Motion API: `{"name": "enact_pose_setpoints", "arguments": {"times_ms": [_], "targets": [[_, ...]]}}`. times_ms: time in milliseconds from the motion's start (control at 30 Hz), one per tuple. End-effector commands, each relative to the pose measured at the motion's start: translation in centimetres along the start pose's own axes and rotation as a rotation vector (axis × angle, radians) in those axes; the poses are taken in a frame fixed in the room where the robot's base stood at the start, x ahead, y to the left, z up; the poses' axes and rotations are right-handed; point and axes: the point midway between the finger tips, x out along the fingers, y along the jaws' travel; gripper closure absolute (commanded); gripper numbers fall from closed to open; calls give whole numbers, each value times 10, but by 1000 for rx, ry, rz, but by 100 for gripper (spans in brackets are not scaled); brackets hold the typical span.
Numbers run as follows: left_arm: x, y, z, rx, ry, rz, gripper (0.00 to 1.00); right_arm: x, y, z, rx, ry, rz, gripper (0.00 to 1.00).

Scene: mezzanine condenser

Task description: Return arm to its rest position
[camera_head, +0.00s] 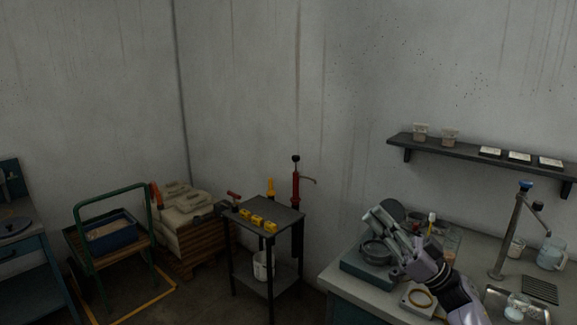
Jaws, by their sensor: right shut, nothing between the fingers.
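My right gripper (378,219) is at the lower right, on my arm that rises from the bottom edge. Its fingers are shut with nothing held. They point up and left above the worktop (340,285), in front of a round grey metal dish (376,254) on a teal base (363,274). The gripper and wrist hide part of the dish and some items behind. My left gripper is out of view.
A wall shelf (470,157) with small items hangs at the right. A tall tap (507,235) rises by a sink. A dark side table (263,217) with yellow blocks stands left of the worktop. A green-handled cart (142,203) and stacked sacks (183,207) are farther left.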

Motion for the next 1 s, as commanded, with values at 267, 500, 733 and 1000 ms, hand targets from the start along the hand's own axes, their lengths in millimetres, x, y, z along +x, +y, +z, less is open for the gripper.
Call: {"name": "enact_pose_setpoints", "arguments": {"times_ms": [267, 500, 733, 1000], "targets": [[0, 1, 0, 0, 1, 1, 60, -34, 113, -25, -446, -6, 558, 100], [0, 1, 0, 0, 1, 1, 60, -104, 187, 1, -698, -390, 958, 100], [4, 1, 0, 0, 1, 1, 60, -178, 200, 75, -709, -767, 1054, 100], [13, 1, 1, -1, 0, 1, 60, -289, 159, 205, -533, -985, 1085, 100]]}}
